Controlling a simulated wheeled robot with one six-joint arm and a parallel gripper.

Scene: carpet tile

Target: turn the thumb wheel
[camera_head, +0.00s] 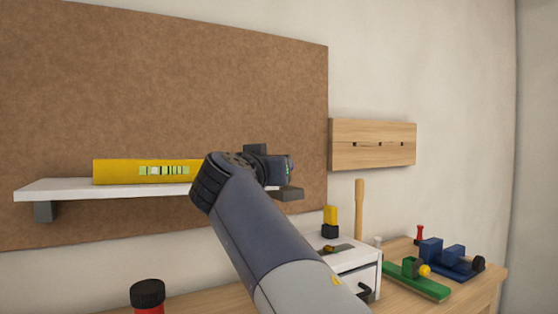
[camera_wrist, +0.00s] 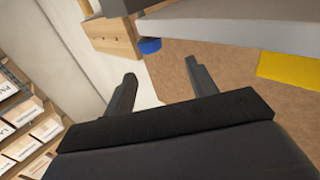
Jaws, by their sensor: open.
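I cannot tell for certain which part is the thumb wheel. A black round wheel (camera_head: 478,263) sits at the right end of a blue device (camera_head: 445,257) on the bench at the right. A small blue round part (camera_wrist: 150,46) shows beside a wooden block (camera_wrist: 112,36) in the wrist view; what it belongs to is unclear. My gripper (camera_head: 280,172) is raised in front of the shelf's right end, well left of and above the blue device. In the wrist view my gripper (camera_wrist: 160,70) has its two fingers wide apart with nothing between them.
A white shelf (camera_head: 60,187) holds a yellow level (camera_head: 120,171) close to my gripper. A wooden rack (camera_head: 372,143) hangs on the wall. The bench has a white drawer box (camera_head: 350,262), a green plate (camera_head: 415,280) with a yellow knob, and a red jar with black lid (camera_head: 147,293).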

